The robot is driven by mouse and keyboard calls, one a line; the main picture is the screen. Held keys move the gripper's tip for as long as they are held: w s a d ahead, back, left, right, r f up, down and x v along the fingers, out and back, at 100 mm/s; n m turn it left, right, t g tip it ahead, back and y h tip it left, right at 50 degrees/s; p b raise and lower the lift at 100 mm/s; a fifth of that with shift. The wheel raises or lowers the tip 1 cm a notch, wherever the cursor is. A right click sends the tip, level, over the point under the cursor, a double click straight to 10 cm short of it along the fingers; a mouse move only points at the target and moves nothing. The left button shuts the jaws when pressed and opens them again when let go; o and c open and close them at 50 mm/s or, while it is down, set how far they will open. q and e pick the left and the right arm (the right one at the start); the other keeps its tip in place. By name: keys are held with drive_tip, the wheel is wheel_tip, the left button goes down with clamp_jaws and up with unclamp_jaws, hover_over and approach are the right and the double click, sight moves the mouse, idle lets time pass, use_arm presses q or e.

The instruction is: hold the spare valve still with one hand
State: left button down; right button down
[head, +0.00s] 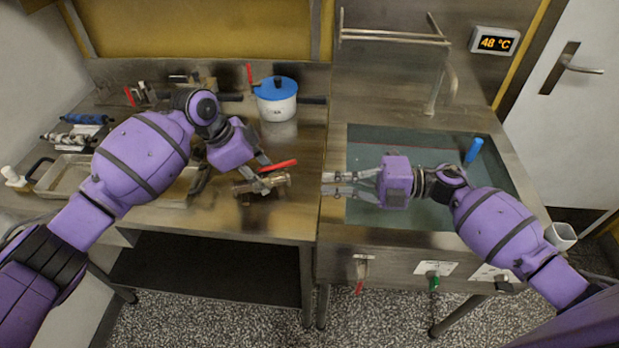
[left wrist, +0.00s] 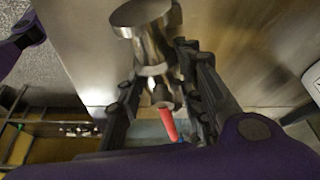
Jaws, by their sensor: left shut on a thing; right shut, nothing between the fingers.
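The spare valve (head: 274,182) is a brass-coloured body with a red lever (head: 278,166), at the front right of the left worktop. My left gripper (head: 262,180) is shut on the valve. In the left wrist view the valve's metal body (left wrist: 150,40) sits between the fingers (left wrist: 172,85), with the red lever (left wrist: 168,124) below it. The fingers partly hide the valve in the head view. My right gripper (head: 332,184) is shut and empty, its tips pointing left by the sink's left edge, apart from the valve.
A white pot with a blue lid (head: 276,98) stands behind the valve. The sink (head: 365,145) holds a blue object (head: 474,150) at its far right. A metal tray (head: 62,176) lies at the left. Worktop right of the valve is clear.

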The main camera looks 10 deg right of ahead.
drive_tip(key=shift+v, duration=1.35)
drive_tip(key=shift+w, duration=0.1)
use_arm(q)
drive_tip(key=c, duration=1.1)
unclamp_jaws()
